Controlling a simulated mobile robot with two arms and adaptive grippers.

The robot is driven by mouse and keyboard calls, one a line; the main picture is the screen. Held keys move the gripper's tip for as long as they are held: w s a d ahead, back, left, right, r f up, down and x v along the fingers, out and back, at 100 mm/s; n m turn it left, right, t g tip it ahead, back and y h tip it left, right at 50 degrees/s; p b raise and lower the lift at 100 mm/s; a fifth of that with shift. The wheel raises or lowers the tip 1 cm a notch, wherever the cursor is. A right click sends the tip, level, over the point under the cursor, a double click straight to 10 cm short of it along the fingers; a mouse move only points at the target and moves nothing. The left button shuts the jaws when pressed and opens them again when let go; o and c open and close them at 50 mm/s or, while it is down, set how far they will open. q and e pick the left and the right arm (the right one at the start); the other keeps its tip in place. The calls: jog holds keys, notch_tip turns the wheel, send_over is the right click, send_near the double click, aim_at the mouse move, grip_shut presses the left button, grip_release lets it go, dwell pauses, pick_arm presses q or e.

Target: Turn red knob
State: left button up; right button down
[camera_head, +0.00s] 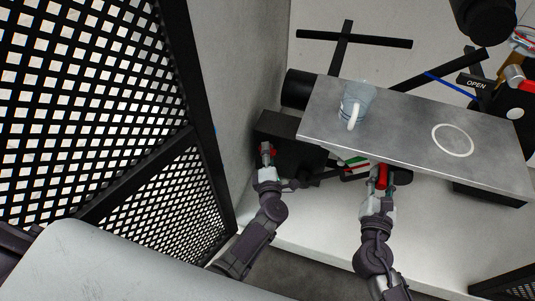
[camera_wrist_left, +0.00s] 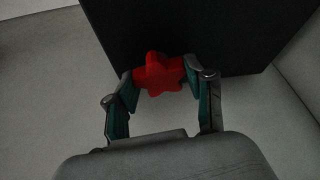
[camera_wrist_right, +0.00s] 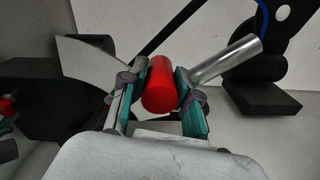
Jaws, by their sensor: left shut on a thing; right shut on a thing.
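The red knob (camera_wrist_left: 158,74) is star-shaped and sits on the face of a black box (camera_wrist_left: 205,35). In the left wrist view the fingers of my left gripper (camera_wrist_left: 160,82) are on both sides of it, shut on it. In the head view the knob (camera_head: 267,149) shows small at the tip of my left gripper (camera_head: 266,163). My right gripper (camera_wrist_right: 158,88) is shut on a red cylindrical handle (camera_wrist_right: 160,84), which also shows in the head view (camera_head: 382,177) below the front edge of the metal table.
A metal table (camera_head: 400,118) with a glass mug (camera_head: 355,105) and a white ring mark (camera_head: 453,140) lies above my grippers. A black mesh fence (camera_head: 90,90) stands at left. A disc with an OPEN label (camera_head: 476,84) is at the far right. A metal tube (camera_wrist_right: 228,60) lies beside my right gripper.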

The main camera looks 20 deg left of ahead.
pick_arm(q)
jog(key=shift+a+m+t+y, duration=0.15)
jog(key=shift+m+t+y, duration=0.15)
jog(key=shift+m, duration=0.4)
pick_arm(e)
jog(key=shift+f, duration=0.3)
pick_arm(q)
jog(key=o, duration=1.2)
jog(key=shift+c, duration=0.2)
